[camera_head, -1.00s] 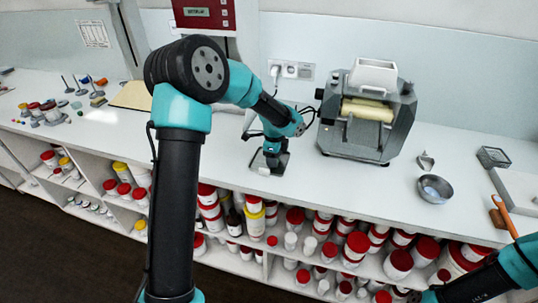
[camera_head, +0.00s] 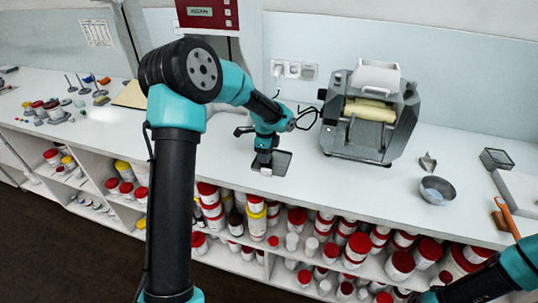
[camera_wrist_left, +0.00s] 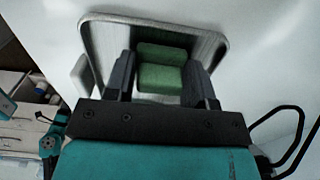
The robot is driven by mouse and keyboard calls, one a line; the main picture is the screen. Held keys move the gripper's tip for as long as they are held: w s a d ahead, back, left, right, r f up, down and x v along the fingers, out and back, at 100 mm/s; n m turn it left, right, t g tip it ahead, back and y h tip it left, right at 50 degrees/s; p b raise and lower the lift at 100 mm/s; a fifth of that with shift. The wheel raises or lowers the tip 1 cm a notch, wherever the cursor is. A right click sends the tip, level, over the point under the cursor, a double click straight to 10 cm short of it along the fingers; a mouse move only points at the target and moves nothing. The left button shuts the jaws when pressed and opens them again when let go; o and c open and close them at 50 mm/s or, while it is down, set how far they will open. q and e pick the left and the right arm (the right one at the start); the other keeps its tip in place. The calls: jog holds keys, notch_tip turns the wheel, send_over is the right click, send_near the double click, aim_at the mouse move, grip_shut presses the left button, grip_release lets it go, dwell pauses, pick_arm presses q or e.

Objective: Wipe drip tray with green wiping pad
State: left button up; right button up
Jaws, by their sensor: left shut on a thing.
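The drip tray (camera_head: 283,164) is a shallow grey metal tray with a raised rim, lying on the white counter in front of the wall sockets. My left gripper (camera_head: 264,163) points down over the left part of the tray. The tray's rim (camera_wrist_left: 150,17) surrounds the pad on the far side and both sides. The gripper body hides the near side, and I cannot tell whether the pad touches the tray floor.
A roller mill (camera_head: 372,112) stands right of the tray, with a metal bowl (camera_head: 437,190) farther right. The counter's front edge is close to the tray. Shelves of jars (camera_head: 295,219) are below.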

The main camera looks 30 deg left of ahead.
aim_at(280, 164)
pick_arm(q)
jog(key=shift+d, duration=2.9)
jog(key=shift+a, duration=3.1)
jog(key=shift+d+r, duration=0.1)
jog(key=shift+r, duration=3.95)
